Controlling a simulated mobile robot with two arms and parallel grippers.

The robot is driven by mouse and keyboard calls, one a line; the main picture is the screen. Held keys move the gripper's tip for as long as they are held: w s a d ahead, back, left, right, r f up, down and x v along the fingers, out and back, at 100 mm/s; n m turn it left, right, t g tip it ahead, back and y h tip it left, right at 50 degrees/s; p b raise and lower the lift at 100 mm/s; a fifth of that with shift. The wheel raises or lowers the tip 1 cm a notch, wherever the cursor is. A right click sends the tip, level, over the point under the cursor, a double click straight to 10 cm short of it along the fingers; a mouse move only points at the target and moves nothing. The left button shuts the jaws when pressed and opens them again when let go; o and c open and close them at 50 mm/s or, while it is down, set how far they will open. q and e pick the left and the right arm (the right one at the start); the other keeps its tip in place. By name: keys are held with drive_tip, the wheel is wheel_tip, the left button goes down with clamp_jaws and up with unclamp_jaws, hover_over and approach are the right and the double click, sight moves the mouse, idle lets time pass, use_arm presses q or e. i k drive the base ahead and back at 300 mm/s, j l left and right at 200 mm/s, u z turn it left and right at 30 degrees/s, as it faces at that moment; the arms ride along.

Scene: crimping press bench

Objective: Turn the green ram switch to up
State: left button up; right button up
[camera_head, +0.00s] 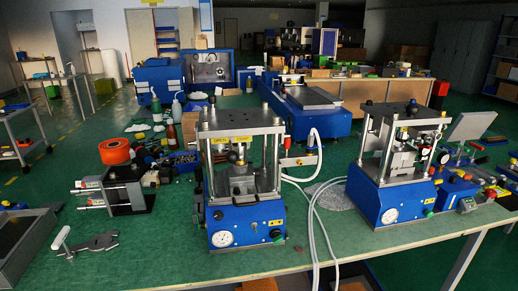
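Two blue presses stand on the green bench: a nearer press (245,218) in the middle and another press (395,200) to its right. Neither of my grippers is in view.
White hoses (318,215) run between the presses. A grey clamp-like tool (88,245), a black fixture (125,190) and an orange spool (115,151) lie at the left. A grey tray (38,245) is at the left edge. The bench front near the middle press is clear.

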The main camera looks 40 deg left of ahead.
sight(276, 234)
drive_tip(key=u, duration=1.3)
